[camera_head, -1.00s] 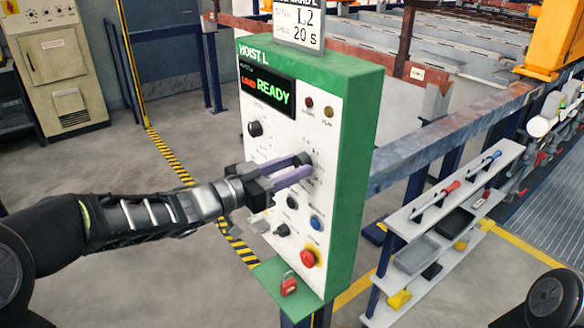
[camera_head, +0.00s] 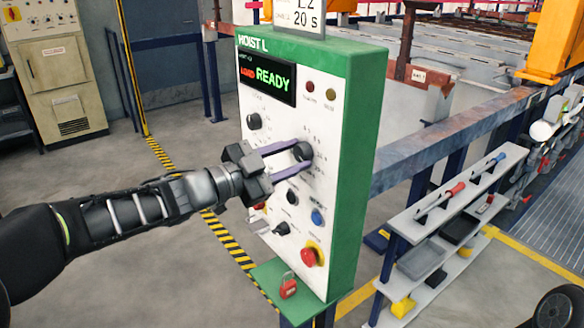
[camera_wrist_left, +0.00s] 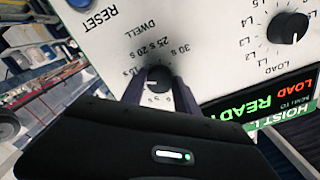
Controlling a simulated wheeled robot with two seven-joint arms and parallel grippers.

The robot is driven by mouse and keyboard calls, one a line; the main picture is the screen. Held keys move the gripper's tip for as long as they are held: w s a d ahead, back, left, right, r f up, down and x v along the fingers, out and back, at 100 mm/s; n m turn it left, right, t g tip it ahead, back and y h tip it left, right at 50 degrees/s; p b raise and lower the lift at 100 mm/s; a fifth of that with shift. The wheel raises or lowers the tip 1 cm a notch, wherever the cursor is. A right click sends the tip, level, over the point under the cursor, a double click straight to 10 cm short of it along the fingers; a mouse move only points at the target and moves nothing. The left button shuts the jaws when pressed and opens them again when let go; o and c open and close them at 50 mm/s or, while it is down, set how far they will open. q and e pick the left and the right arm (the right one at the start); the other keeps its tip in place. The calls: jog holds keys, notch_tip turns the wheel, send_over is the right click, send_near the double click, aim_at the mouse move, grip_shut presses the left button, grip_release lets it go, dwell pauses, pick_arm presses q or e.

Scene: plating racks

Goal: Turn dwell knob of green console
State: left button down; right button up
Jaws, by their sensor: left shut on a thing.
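The green console (camera_head: 362,150) stands in the middle of the head view, labelled HOIST L, with a white front panel and a lit display (camera_head: 267,80) reading LOAD READY. The black dwell knob (camera_head: 303,151) is on the right of the panel; in the left wrist view the knob (camera_wrist_left: 158,77) sits below the word DWELL inside a ring of second marks. My left gripper (camera_head: 303,160) has its two purple fingers on either side of this knob, shut on it. In the wrist view the fingers hide part of the dial scale. My right gripper is not in view.
Another black knob (camera_head: 254,121) is at the panel's upper left. A blue button (camera_head: 317,217) and a red stop button (camera_head: 309,257) sit below the dwell knob. A red padlock (camera_head: 288,286) rests on the lower ledge. A shelf of tools (camera_head: 455,195) stands at the right.

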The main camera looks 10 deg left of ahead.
pick_arm(q)
jog(key=m+b, duration=0.3)
jog(key=m, duration=0.1)
jog(key=shift+f+m, duration=0.15)
jog(key=shift+m, duration=0.15)
jog(key=shift+m+b, duration=1.3)
jog(key=shift+m, duration=0.6)
jog(key=shift+r, duration=0.2)
jog(key=c, duration=0.9)
grip_release()
jog(key=shift+a, duration=0.1)
jog(key=v, duration=0.7)
jog(key=shift+s+a+b, duration=0.2)
jog(key=shift+s+b, duration=0.05)
jog(key=shift+b, duration=0.05)
